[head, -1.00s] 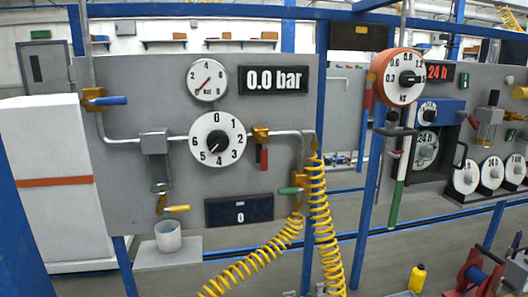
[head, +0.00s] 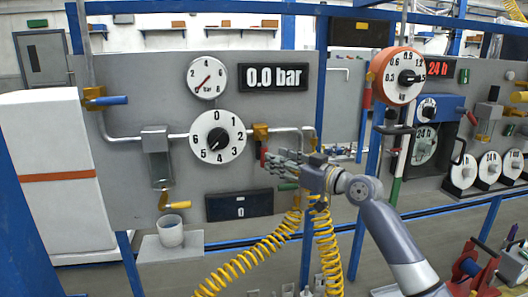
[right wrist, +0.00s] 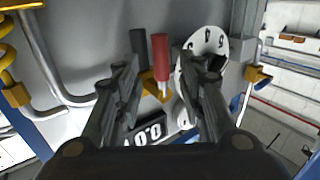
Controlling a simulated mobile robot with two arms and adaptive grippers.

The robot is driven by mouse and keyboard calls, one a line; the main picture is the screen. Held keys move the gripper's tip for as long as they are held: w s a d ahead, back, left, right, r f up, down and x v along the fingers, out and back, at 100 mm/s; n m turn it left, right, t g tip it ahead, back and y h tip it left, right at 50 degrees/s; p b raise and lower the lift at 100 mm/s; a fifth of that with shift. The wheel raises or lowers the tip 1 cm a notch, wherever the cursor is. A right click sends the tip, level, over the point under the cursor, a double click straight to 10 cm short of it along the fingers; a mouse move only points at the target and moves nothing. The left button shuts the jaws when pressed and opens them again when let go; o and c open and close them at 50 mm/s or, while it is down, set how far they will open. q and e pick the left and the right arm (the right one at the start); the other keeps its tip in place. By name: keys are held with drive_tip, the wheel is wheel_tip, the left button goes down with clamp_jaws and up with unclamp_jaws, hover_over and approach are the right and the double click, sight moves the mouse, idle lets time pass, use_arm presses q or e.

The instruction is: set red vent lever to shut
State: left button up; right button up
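The red vent lever (head: 262,156) hangs down from a brass valve (head: 261,131) on the pipe, right of the large numbered dial. My right gripper (head: 270,164) reaches in from the right, with its fingers close to the lever. In the right wrist view the red lever (right wrist: 160,52) shows between the two spread fingers of the right gripper (right wrist: 163,68). The fingers are open and do not appear closed on the lever; contact is unclear. My left gripper is not in view.
The numbered dial (head: 217,136) is close left of the lever. A pressure display (head: 273,78) reads 0.0 bar. A grey cup (head: 170,231) stands lower left.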

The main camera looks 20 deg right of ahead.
drive_tip(key=p+x, duration=0.1)
drive_tip(key=x, duration=0.4)
drive_tip(key=shift+a+r, duration=0.1)
drive_tip(key=shift+r, duration=0.05)
drive_tip(key=shift+w+a, duration=0.25)
drive_tip(key=shift+w, duration=0.25)
clamp_jaws()
